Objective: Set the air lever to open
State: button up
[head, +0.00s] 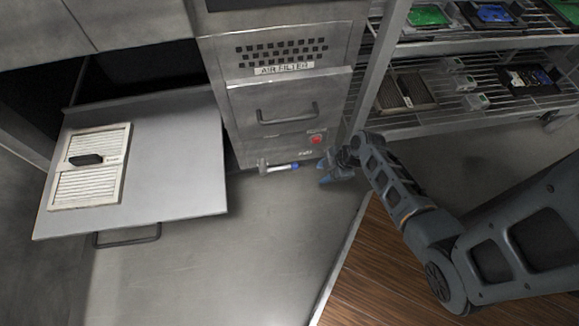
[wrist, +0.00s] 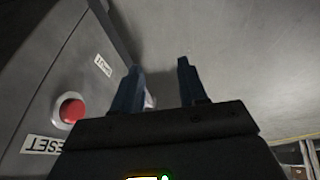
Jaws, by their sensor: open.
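The air lever (head: 276,167) is a pale metal handle with a blue end, low on the front of the air filter cabinet, lying roughly level. My gripper (head: 333,178) is just right of the lever's blue end in the head view, low beside the cabinet, apart from it. In the wrist view my gripper (wrist: 158,78) has its two dark blue fingers spread, with nothing clearly held. A small pale shape shows beside the left finger there; I cannot tell if it is the lever.
A red button (head: 316,139) sits above the lever; the same red button (wrist: 70,109) is left of my fingers, near a RESET label (wrist: 42,145). A pulled-out drawer (head: 190,180) carries a white filter (head: 112,175). Wire shelves (head: 480,70) stand at right.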

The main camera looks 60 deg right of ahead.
aim_at(282, 167)
jog(key=w+a+b, duration=0.1)
jog(key=w, duration=0.7)
jog(key=w+a+b, duration=0.1)
jog(key=w, duration=0.3)
jog(key=shift+a+b, duration=0.3)
jog(key=shift+b, duration=0.05)
jog(key=shift+w+f+b, duration=0.15)
jog(key=shift+f+b, duration=0.2)
jog(key=shift+f, duration=0.3)
jog(key=shift+w+a+f, duration=0.1)
jog(key=shift+w+f, duration=0.25)
jog(key=shift+f, duration=0.3)
grip_shut()
